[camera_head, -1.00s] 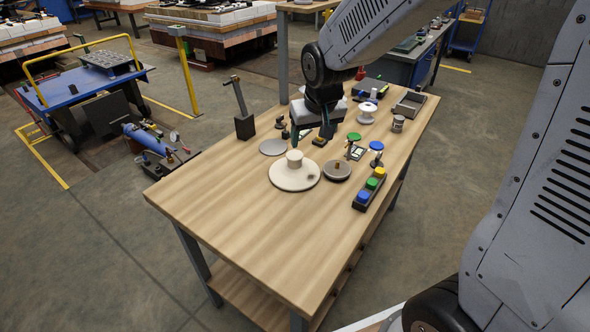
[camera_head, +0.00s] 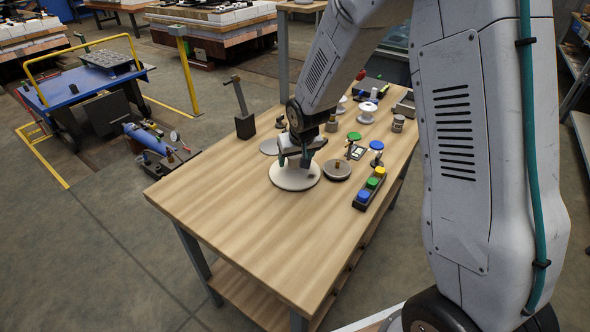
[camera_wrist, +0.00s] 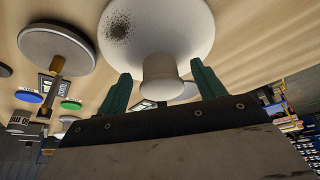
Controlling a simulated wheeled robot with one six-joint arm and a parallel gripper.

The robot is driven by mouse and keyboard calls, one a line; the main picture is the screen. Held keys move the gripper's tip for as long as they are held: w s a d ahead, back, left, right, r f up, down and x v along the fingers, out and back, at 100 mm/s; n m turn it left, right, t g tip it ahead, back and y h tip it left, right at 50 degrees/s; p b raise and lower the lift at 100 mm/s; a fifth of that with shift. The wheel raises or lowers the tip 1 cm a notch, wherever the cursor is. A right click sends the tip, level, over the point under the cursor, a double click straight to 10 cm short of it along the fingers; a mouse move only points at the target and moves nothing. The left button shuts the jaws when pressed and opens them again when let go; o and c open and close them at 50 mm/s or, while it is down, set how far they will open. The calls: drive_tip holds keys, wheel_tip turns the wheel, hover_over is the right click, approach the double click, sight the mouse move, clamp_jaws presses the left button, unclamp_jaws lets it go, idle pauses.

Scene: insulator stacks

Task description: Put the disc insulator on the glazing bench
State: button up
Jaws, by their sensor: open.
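The disc insulator, a cream-white round disc (camera_head: 291,184) with a raised knob, lies flat on a wooden bench (camera_head: 225,220). In the wrist view the disc (camera_wrist: 185,25) has a dark speckled patch, and its knob (camera_wrist: 161,88) points towards my gripper. My gripper (camera_head: 294,163) is open just above the disc and hides the knob in the head view. In the wrist view its green fingers (camera_wrist: 160,75) stand apart on either side of the knob, with gaps showing. I cannot tell which surface is named the glazing bench.
A grey disc (camera_head: 337,170) with a brass stem stands close to the right. A block with coloured buttons (camera_head: 369,188), a green-topped item (camera_head: 354,138) and a white spool (camera_head: 367,112) are farther right. A dark stand (camera_head: 244,122) is at the left. The bench's near half is clear.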

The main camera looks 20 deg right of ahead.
clamp_jaws()
drive_tip(key=shift+w, duration=0.1)
drive_tip(key=shift+r, duration=0.15)
